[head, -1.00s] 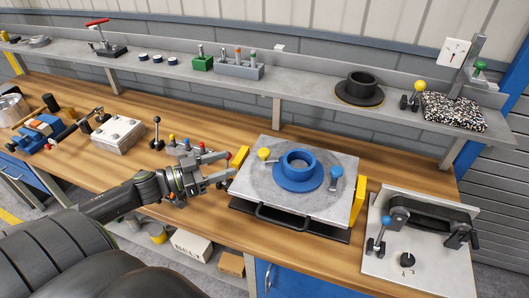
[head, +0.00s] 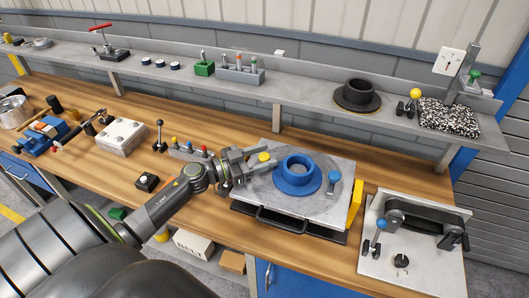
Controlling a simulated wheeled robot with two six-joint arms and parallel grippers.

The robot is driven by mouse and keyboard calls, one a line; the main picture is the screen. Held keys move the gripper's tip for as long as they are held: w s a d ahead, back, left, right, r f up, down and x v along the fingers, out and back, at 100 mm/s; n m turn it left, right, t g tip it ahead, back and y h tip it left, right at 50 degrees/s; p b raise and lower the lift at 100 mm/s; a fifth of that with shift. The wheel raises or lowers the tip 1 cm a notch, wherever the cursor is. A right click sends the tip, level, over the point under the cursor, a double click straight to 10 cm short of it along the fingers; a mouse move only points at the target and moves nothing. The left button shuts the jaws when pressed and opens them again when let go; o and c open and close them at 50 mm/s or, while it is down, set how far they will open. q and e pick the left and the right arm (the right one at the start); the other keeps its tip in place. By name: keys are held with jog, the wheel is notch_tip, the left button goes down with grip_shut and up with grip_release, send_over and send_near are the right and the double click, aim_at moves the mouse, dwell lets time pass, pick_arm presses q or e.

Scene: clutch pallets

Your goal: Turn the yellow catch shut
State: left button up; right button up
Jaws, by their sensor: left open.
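The yellow catch (head: 264,157) shows as a round yellow knob at the upper left of the grey pallet plate (head: 300,211). A blue flanged ring (head: 297,178) sits in the middle of the plate, with a blue catch (head: 333,178) to its right. My left gripper (head: 268,158) reaches in from the left over the plate's left edge. Its jaws are open, with one finger on the far side of the yellow knob and one on the near side. I cannot tell whether either finger touches it. The catch's lower part is mostly hidden. My right gripper is out of view.
A yellow block (head: 355,203) stands at the plate's right edge. Small colored knobs (head: 188,147) stand behind my left arm. A shelf (head: 300,93) runs along the back.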

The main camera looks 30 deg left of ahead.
pick_arm(q)
jog(key=shift+w+d, duration=0.2)
jog(key=shift+w, duration=0.1)
jog(key=c, duration=0.9)
jog(key=shift+a+f+m+g+h+b, duration=0.15)
jog(key=shift+m+g+h+b, duration=0.25)
jog(key=shift+m+g+h, duration=0.55)
jog(key=shift+c, duration=0.2)
jog(key=shift+m+g+h+b, duration=0.8)
jog(key=shift+m+g+h, duration=0.2)
jog(key=shift+h, duration=0.25)
jog(key=shift+m+g+h, duration=0.35)
jog(key=shift+g+h, duration=0.05)
jog(key=shift+g, duration=0.05)
jog(key=o, duration=0.9)
